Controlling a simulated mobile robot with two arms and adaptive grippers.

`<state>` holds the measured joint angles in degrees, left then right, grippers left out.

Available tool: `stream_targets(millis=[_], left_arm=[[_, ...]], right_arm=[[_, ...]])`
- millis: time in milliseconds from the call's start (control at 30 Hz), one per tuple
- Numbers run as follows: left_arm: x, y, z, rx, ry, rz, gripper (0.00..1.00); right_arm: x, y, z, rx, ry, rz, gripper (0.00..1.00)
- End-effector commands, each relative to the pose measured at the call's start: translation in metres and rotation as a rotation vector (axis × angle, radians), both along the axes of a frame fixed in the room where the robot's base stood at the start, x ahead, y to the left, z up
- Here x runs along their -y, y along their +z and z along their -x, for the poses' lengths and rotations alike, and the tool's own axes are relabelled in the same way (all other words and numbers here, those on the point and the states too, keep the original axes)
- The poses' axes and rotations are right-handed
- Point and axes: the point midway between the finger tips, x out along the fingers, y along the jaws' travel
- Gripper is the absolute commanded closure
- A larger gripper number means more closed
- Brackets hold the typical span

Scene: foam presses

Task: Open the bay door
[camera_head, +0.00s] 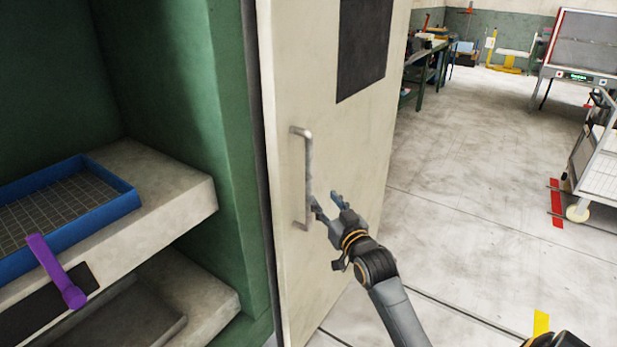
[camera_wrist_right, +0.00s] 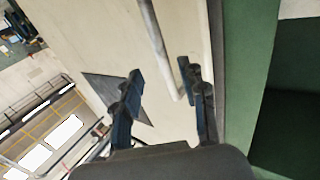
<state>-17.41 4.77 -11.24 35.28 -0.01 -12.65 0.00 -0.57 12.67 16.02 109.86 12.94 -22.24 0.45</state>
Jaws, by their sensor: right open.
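The bay door (camera_head: 345,130) is a pale, scuffed panel with a dark square, standing at the right of the green bay frame (camera_head: 235,180). The bay's inside shows uncovered to its left. A grey metal bar handle (camera_head: 308,165) runs upright on the door. My right gripper (camera_head: 326,203) is open by the handle's lower end, with one finger close to the bar. In the right wrist view the handle (camera_wrist_right: 158,50) runs down between the two spread fingers (camera_wrist_right: 163,95). I cannot tell whether a finger touches it. My left gripper is not in view.
A blue tray (camera_head: 128,199) with a grid and a purple-handled thing (camera_head: 55,272) sit on the bay's upper ledge. A dark tray (camera_head: 165,325) lies below. Clear floor (camera_head: 475,170) spreads right of the door, with a wheeled cart (camera_head: 597,170) at the far right.

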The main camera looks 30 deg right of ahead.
Motion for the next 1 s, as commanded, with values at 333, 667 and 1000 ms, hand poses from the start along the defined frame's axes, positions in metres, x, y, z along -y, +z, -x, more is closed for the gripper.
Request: stream_targets(millis=[333,667,1000], left_arm=[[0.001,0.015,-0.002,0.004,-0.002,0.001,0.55],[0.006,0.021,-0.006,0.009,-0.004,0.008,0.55],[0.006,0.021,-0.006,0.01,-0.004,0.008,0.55]], right_arm=[[0.013,0.002,-0.066,-0.001,0.0,0.0,0.58],[0.021,0.001,-0.106,-0.001,0.0,0.001,0.58],[0.022,0.0,-0.113,-0.001,0.001,0.001,0.58]])
